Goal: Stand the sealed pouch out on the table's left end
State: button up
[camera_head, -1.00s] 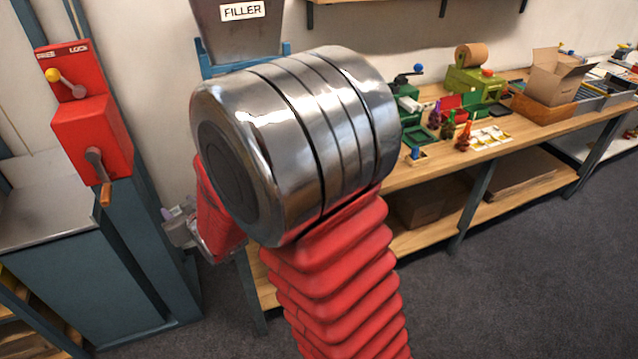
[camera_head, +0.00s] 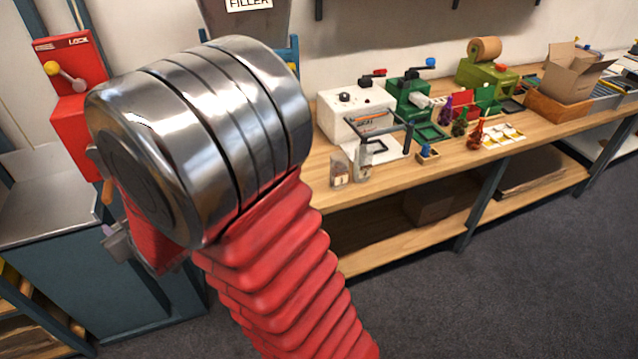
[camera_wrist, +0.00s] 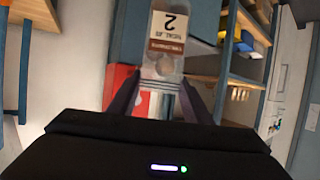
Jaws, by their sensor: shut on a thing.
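In the wrist view a clear pouch (camera_wrist: 160,67) with a brown and white label marked 2 sits between the fingers of my gripper (camera_wrist: 160,92). The label reads upside down there. In the head view my gripper (camera_head: 118,243) is small, low at the left beside the grey counter, partly hidden by my arm; the pouch is hard to make out there. The wooden table (camera_head: 400,184) runs to the right of my arm, and my arm hides part of its left end. Two small clear pouches (camera_head: 340,168) (camera_head: 363,160) stand at that end's front edge.
A white machine (camera_head: 352,108) with a blue-grey frame stands behind the pouches. A green machine (camera_head: 410,97), small coloured figures (camera_head: 460,122) and an open carton (camera_head: 572,72) lie further right. A red lever box (camera_head: 72,62) and a grey counter (camera_head: 45,200) are at left.

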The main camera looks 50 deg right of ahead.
jog(key=shift+r, duration=0.1)
jog(key=s+d+r+m+h, duration=0.1)
jog(key=d+r, duration=0.2)
jog(key=d, duration=0.7)
jog(key=s+d+r+m+h, duration=0.1)
jog(key=s+d+r+h, duration=0.1)
jog(key=d, duration=0.8)
jog(key=s+d+r+m+h, duration=0.1)
jog(key=d+r, duration=0.2)
jog(key=d, duration=0.7)
jog(key=s+d+r+m+g+h, duration=0.1)
jog(key=s+d, duration=0.3)
jog(key=d, duration=0.2)
jog(key=s+d+r+m+h, duration=0.1)
jog(key=s+d, duration=0.3)
jog(key=d, duration=0.3)
jog(key=s+d+f+m+h, duration=0.1)
jog(key=s+d+f, duration=0.4)
jog(key=s, duration=0.1)
jog(key=shift+s+d+f+g, duration=0.15)
jog(key=shift+d+f+g, duration=0.25)
notch_tip(320, 180, down, 6)
jog(key=shift+f, duration=0.15)
